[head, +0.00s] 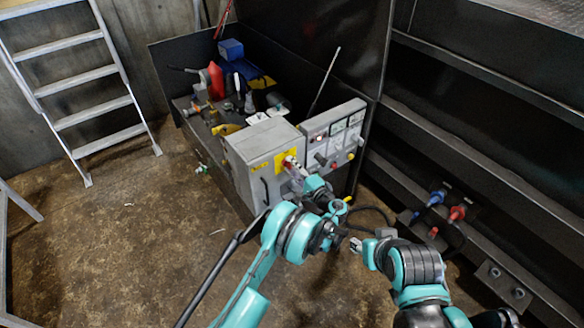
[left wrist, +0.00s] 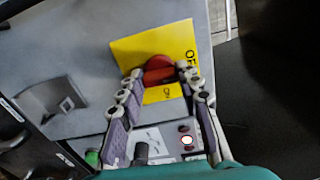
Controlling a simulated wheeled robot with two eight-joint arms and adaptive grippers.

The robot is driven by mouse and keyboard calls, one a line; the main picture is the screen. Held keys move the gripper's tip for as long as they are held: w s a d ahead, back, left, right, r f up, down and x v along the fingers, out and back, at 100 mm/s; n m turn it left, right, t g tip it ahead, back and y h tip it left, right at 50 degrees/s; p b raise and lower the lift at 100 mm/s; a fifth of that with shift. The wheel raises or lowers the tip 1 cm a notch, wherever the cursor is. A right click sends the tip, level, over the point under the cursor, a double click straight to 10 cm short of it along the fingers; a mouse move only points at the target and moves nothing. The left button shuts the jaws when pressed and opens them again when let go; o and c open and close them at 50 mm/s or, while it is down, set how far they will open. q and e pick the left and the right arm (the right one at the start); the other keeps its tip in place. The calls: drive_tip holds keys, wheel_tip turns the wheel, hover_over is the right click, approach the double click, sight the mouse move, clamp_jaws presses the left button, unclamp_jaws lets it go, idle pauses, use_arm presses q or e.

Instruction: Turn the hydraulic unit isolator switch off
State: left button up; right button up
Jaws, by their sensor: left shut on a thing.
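The red isolator switch (head: 288,161) sits on a yellow plate (head: 280,158) on the front of a grey box (head: 262,142). In the left wrist view the red switch (left wrist: 158,66) is on the yellow plate (left wrist: 135,48), with "ON" lettering below it and partly hidden "OF" lettering at its right. My left gripper (left wrist: 163,80) is shut on the switch, one finger on each side. The fingers hide part of the handle, so its exact setting is hard to tell. My right gripper (head: 357,244) is apart from the box, lower right; its opening is unclear.
A control panel (head: 334,137) with buttons and a lit lamp adjoins the box on the right. A cluttered bench (head: 208,125) with a red bottle (head: 215,82) is behind. Blue and red connectors (head: 456,213) are at right. A ladder (head: 85,75) stands left. Floor at left is mostly clear.

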use_arm(q)
drive_tip(key=shift+n, duration=0.4)
drive_tip(key=o, duration=1.2)
drive_tip(key=shift+c, duration=0.2)
drive_tip(key=v, duration=0.7)
drive_tip(key=shift+s+d, duration=0.2)
drive_tip(key=shift+s, duration=0.05)
